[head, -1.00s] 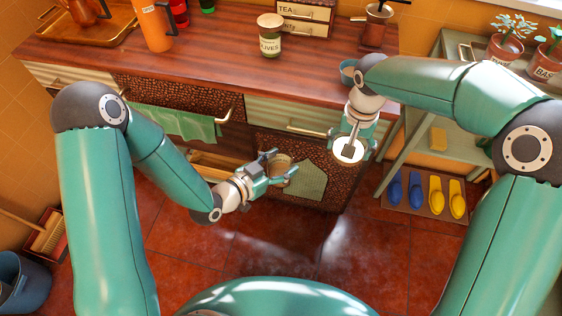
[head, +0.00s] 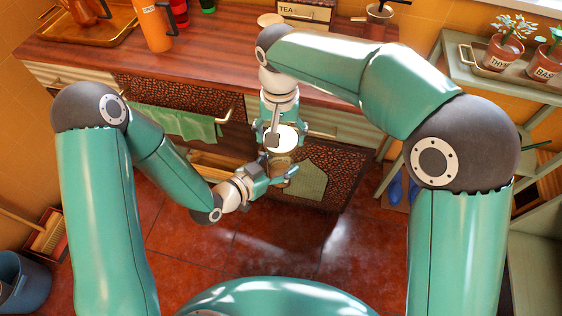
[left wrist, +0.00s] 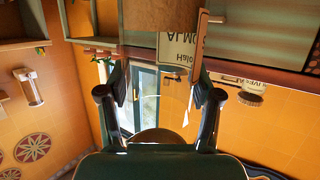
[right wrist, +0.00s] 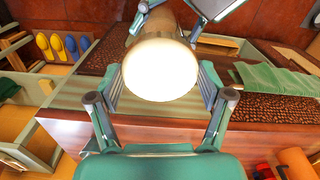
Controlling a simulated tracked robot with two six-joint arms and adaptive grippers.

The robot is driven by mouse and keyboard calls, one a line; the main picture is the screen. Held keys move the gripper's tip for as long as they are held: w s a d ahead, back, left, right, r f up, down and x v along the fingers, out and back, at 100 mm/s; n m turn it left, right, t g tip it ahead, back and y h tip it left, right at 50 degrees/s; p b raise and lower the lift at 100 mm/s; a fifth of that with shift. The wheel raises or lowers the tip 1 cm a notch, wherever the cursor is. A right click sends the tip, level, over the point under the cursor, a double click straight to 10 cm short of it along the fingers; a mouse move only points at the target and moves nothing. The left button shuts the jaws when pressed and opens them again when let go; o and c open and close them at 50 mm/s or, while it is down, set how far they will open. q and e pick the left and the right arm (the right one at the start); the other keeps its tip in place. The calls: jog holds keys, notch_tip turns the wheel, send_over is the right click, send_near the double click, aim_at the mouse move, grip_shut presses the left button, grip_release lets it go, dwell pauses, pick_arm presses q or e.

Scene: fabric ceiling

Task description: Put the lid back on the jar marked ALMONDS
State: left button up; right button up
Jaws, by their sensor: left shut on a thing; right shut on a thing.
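My left gripper (head: 276,170) is low in front of the counter, shut on a small jar (head: 281,163) that looks beige in the head view. No label can be read on the jar there. My right gripper (head: 283,128) is shut on a pale round lid (head: 286,138), which shows as a bright white disc in the right wrist view (right wrist: 160,69). The lid is just above the held jar in the head view. The right wrist view shows the left fingers close behind it. Whether lid and jar touch, I cannot tell.
The wooden counter (head: 110,57) stands behind, with an orange flask (head: 152,28), a tray (head: 95,25) and a TEA box (head: 305,12). My right arm partly covers a pale-lidded jar (head: 270,19). A green shelf (head: 465,75) with potted plants stands right.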

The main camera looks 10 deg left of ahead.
aim_at(281, 169)
jog(key=shift+f, duration=0.1)
jog(key=shift+f, duration=1.95)
jog(key=shift+s+r, duration=0.15)
jog(key=shift+f, duration=0.95)
jog(key=shift+f, duration=0.6)
